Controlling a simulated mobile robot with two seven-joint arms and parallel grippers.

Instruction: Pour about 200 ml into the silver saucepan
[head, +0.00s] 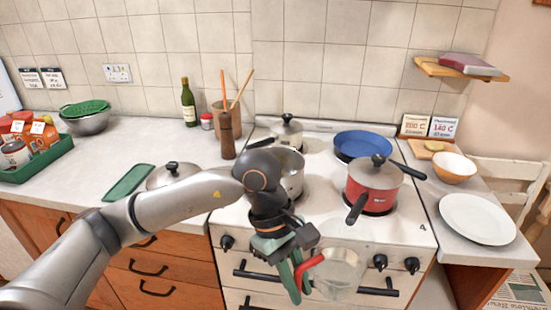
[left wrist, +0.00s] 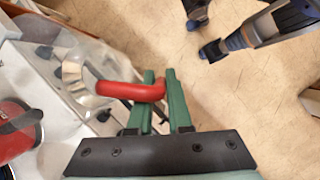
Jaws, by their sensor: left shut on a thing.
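A silver saucepan (head: 292,185) stands on the front left of the stove, open on top and partly hidden behind my left arm. My left gripper (head: 297,272) is shut on the red handle of a clear jug (head: 342,270), held in front of the stove's front edge. In the left wrist view, the green fingers of the left gripper (left wrist: 160,88) close around the red handle, and the clear jug (left wrist: 92,72) is left of them. How much liquid the jug holds cannot be told. My right gripper is not clearly seen.
A red lidded pot (head: 374,180), a blue pan (head: 361,144) and a lidded silver pot (head: 287,132) also stand on the stove. A loose lid (head: 168,175) lies on the left counter beside a green mat (head: 129,182). A white plate (head: 477,219) is at right.

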